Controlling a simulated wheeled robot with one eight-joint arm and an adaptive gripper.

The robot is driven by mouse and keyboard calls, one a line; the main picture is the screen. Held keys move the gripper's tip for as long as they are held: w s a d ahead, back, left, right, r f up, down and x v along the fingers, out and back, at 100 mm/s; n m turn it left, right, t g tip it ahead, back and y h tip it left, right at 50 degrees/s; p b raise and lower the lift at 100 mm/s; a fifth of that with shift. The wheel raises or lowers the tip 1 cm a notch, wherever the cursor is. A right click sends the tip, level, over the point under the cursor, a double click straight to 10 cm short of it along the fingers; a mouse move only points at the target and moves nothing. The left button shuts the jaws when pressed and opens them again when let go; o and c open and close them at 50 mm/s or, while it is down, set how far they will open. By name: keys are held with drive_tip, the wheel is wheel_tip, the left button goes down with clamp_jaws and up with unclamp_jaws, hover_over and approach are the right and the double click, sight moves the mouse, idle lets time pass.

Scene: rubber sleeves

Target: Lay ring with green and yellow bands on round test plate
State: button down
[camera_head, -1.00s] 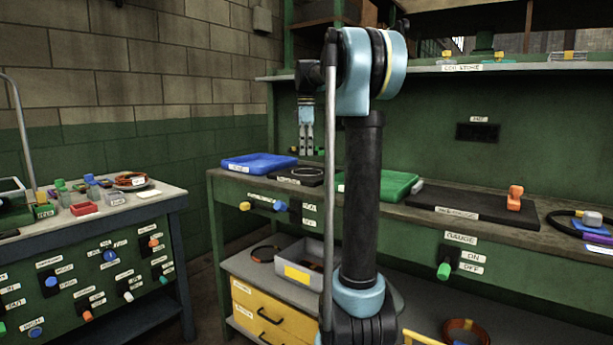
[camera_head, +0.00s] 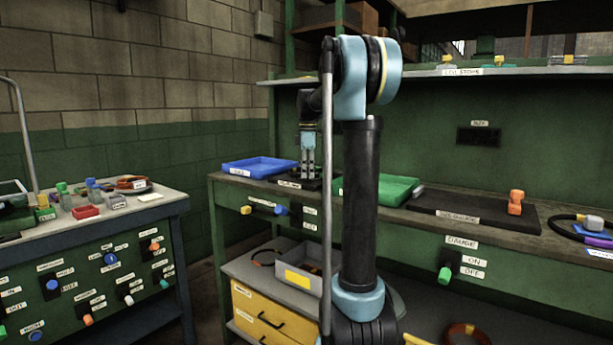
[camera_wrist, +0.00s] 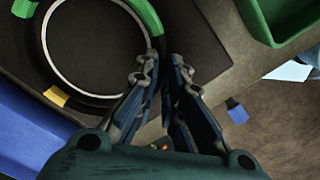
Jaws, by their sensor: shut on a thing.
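The ring (camera_wrist: 147,14), black with green and yellow bands, shows in the wrist view, cut off by the top edge. The dark test plate (camera_wrist: 95,45) lies beneath it, with a pale circle line inside the ring's opening. My gripper (camera_wrist: 158,72) is shut on the ring's right side, near a green band. Whether the ring touches the plate I cannot tell. In the head view my gripper (camera_head: 307,174) points down at the plate (camera_head: 316,184), and the ring is too small to make out there.
A blue tray (camera_head: 237,171) stands close left of the plate, and a green tray (camera_head: 397,190) close right. Knobs stick out from the bench front below. A dark board (camera_head: 455,203) with an orange block (camera_head: 516,202) lies farther right.

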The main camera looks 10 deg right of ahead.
drive_tip(key=shift+f, duration=0.3)
drive_tip(key=c, duration=1.7)
unclamp_jaws()
wheel_tip(320, 180, up, 12)
